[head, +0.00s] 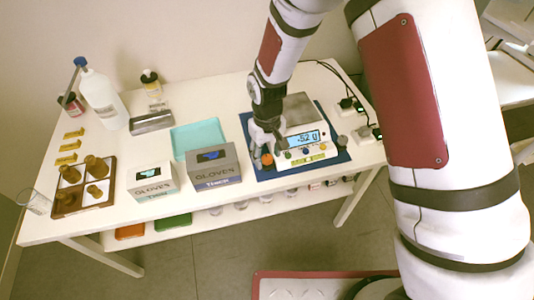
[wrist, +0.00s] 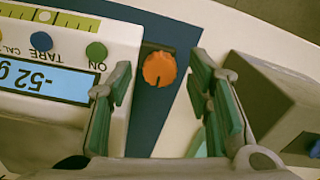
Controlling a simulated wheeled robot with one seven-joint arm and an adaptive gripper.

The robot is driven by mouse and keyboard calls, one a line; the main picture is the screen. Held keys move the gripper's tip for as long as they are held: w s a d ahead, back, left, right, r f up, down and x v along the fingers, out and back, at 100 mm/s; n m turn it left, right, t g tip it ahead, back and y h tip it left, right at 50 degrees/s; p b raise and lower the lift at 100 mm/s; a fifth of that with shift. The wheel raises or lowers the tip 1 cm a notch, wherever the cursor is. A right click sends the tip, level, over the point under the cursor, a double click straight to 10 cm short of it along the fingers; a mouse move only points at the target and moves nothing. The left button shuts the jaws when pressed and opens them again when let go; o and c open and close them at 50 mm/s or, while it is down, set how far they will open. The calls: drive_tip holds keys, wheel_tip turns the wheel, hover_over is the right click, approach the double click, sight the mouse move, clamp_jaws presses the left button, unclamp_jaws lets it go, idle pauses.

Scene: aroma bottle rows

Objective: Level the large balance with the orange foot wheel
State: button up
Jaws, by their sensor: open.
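The large balance (head: 325,135) is white with a grey pan and stands on a blue mat (head: 262,174) on the table. Its lit display reads about -52 g in the wrist view (wrist: 45,82). The orange foot wheel (head: 267,159) is at its front left corner, and shows fully in the wrist view (wrist: 159,69) with a dark mark on its lower edge. A yellow-green level strip (wrist: 75,22) with a round pale bubble is on the balance's front. My gripper (wrist: 162,72) is open, its fingers on either side of the wheel, with visible gaps and apparently not touching it.
A turquoise tray (head: 198,137) is behind. A grey knob (head: 342,141) is at the balance's right. Power plugs and cables (head: 362,131) lie further right.

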sight(268, 158)
wheel_tip(268, 158, up, 12)
drive_tip(key=shift+f, duration=0.15)
idle(0.6)
drive_tip(key=s+d+r+m+t, duration=0.1)
drive_tip(key=s+d+r, duration=0.3)
drive_tip(key=d+r, duration=0.3)
drive_tip(key=s+d+r+m+t, duration=0.15)
drive_tip(key=s+d+r, duration=0.3)
drive_tip(key=r, duration=0.45)
drive_tip(key=s+d+r+m+t, duration=0.1)
drive_tip(key=s+d+r+m, duration=0.1)
drive_tip(key=s+d, duration=0.2)
drive_tip(key=s+d+r+m, duration=0.1)
drive_tip(key=s+d+r, duration=0.2)
drive_tip(key=s, duration=0.7)
drive_tip(key=shift+s+d+m+t, duration=0.35)
drive_tip(key=shift+s+d, duration=0.05)
drive_tip(key=shift+d, duration=0.6)
drive_tip(key=shift+a, duration=0.1)
